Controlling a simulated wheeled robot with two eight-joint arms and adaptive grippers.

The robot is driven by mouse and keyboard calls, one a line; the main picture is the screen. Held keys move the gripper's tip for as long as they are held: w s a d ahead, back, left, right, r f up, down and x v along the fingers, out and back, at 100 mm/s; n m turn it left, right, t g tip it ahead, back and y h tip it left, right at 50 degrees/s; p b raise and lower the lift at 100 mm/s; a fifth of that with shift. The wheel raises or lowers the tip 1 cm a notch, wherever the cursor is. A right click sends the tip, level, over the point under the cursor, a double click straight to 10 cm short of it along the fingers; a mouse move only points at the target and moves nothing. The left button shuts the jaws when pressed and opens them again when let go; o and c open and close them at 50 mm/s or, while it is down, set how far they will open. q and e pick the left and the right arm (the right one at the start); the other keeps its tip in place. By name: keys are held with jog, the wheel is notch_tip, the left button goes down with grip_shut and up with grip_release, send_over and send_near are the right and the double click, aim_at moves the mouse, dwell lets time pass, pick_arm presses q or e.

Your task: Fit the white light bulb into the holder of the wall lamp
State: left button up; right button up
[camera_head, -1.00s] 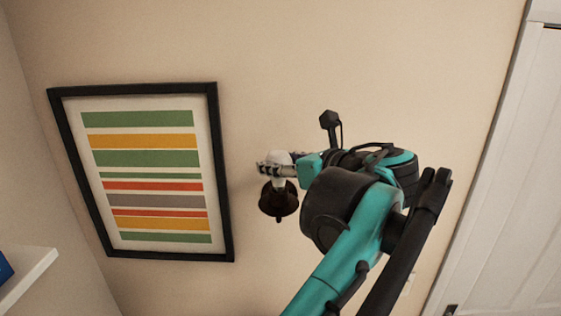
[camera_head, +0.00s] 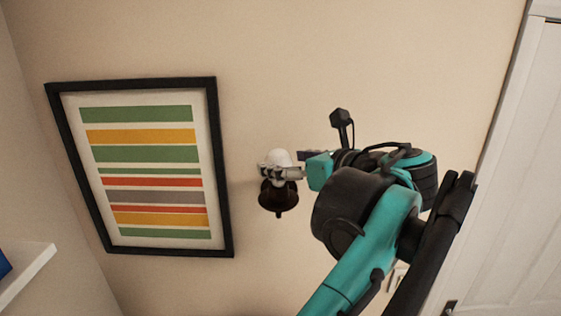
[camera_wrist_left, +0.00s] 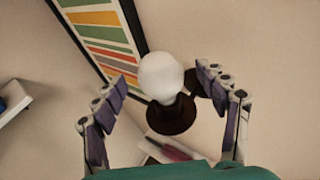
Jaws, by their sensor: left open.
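The white light bulb (camera_head: 279,156) stands upright at the dark brown wall lamp (camera_head: 278,197). Its round top is uppermost and its lower end is at the lamp's holder. The wrist view shows the bulb (camera_wrist_left: 160,74) above the dark round lamp (camera_wrist_left: 172,117). My left gripper (camera_head: 279,172) is open, with its fingers at the bulb's lower part in the head view. In the wrist view its fingers (camera_wrist_left: 163,84) are spread on either side of the bulb, with gaps visible. How deep the bulb's base sits is hidden. My right gripper is out of view.
A black-framed striped picture (camera_head: 225,180) hangs on the wall to the left. A white shelf (camera_head: 32,272) with a blue thing is at the lower left. A white door (camera_head: 515,200) is at the right. The wall above the lamp is clear.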

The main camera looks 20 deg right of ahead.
pick_arm(q)
jog(key=v, duration=1)
jog(key=shift+w+f, duration=0.1)
dwell(0.6)
